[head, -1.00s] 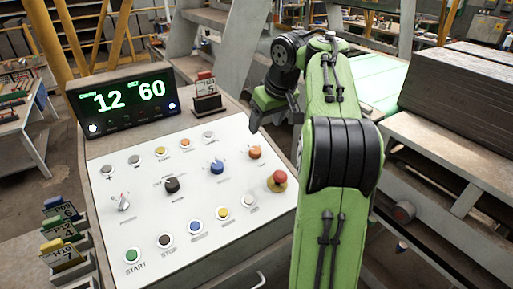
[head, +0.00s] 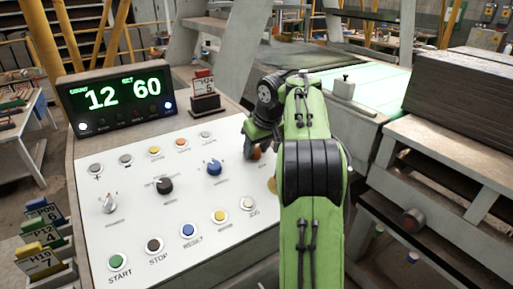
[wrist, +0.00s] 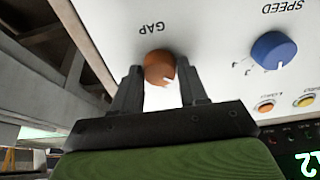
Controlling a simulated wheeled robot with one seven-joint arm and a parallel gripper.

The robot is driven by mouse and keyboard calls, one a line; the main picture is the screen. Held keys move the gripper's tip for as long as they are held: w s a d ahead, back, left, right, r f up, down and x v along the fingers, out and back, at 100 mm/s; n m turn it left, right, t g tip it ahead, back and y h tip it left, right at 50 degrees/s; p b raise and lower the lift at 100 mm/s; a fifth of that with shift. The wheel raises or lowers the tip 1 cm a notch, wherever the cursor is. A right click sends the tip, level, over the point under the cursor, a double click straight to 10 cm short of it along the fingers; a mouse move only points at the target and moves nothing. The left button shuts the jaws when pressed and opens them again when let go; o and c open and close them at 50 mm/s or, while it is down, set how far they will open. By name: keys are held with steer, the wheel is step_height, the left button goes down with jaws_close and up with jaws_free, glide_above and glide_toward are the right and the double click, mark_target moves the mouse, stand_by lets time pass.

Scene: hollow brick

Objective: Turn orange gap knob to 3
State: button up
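The orange gap knob (wrist: 160,67) sits on the white panel below the printed word GAP in the wrist view. My gripper (wrist: 161,74) has one finger on each side of it, very close to its edges. I cannot tell whether the fingers press on it. A white mark shows at the knob's edge towards my gripper. The scale numbers around the knob are not readable. In the head view my gripper (head: 251,150) is down at the panel, and only part of the orange knob (head: 256,154) shows beside it.
The blue speed knob (wrist: 273,50) stands to one side; it also shows in the head view (head: 214,168). A black knob (head: 165,186) and several push buttons share the panel (head: 130,225). The display (head: 118,100) reads 12 and 60.

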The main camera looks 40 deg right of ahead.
steer(key=c, duration=0.6)
steer(key=shift+m, duration=0.3)
steer(key=m+p, duration=0.2)
steer(key=m, duration=0.1)
steer(key=shift+a+r, duration=0.1)
steer(key=m+h+p, duration=0.1)
steer(key=m+p, duration=0.3)
steer(key=m, duration=0.1)
steer(key=shift+m+g+p, duration=0.3)
steer(key=shift+m, duration=0.1)
steer(key=m+p, duration=0.3)
steer(key=m, duration=0.2)
steer(key=shift+g+p, duration=0.3)
steer(key=shift+p, duration=0.05)
steer(key=m+p, duration=0.2)
steer(key=m, duration=0.3)
steer(key=shift+m+g, duration=0.3)
steer(key=shift+m, duration=0.1)
